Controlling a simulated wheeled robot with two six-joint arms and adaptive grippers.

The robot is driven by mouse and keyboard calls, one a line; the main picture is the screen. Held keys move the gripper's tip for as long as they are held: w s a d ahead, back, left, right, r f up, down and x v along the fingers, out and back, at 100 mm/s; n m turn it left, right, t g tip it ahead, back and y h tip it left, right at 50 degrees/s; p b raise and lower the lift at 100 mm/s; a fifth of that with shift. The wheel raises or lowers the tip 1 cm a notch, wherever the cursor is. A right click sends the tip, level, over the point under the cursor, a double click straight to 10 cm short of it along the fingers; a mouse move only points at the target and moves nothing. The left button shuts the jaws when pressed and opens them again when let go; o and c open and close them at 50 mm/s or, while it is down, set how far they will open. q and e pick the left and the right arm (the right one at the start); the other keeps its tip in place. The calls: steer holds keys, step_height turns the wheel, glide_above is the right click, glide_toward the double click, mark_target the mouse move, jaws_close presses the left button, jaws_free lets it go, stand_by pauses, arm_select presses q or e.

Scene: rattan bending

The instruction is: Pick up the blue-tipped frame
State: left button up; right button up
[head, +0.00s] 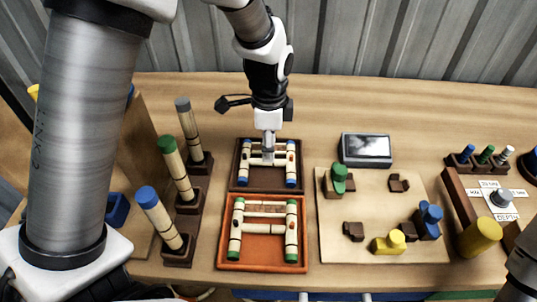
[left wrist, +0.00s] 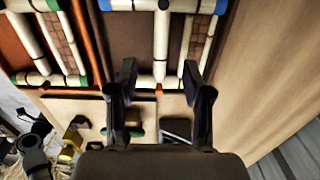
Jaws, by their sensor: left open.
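The blue-tipped frame (head: 291,165) lies in a dark brown tray (head: 235,180). It has cream rods with blue ends, joined by crossbars. My left gripper (head: 268,155) points down over the middle of this frame and hides part of it. In the left wrist view, the left gripper (left wrist: 160,85) is open, with a finger on either side of a cream crossbar of the blue-tipped frame (left wrist: 161,40). Whether the fingertips reach down beside the crossbar is unclear. My right gripper does not show.
A green-tipped frame (head: 291,225) lies in an orange tray (head: 262,265) in front. Tipped posts (head: 176,170) stand in dark holders at left. Bare table lies behind the dark tray.

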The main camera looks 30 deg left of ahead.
arm_select(q)
step_height(320, 180, down, 5)
steer(key=shift+w+r, duration=0.1)
steer(key=shift+r, duration=0.05)
steer(key=shift+w+f, duration=0.15)
steer(key=shift+f, duration=0.1)
steer(key=shift+s+d+r, duration=0.1)
steer(key=shift+s+r, duration=0.05)
steer(key=shift+s, duration=0.05)
steer(key=shift+c, duration=0.4)
jaws_close()
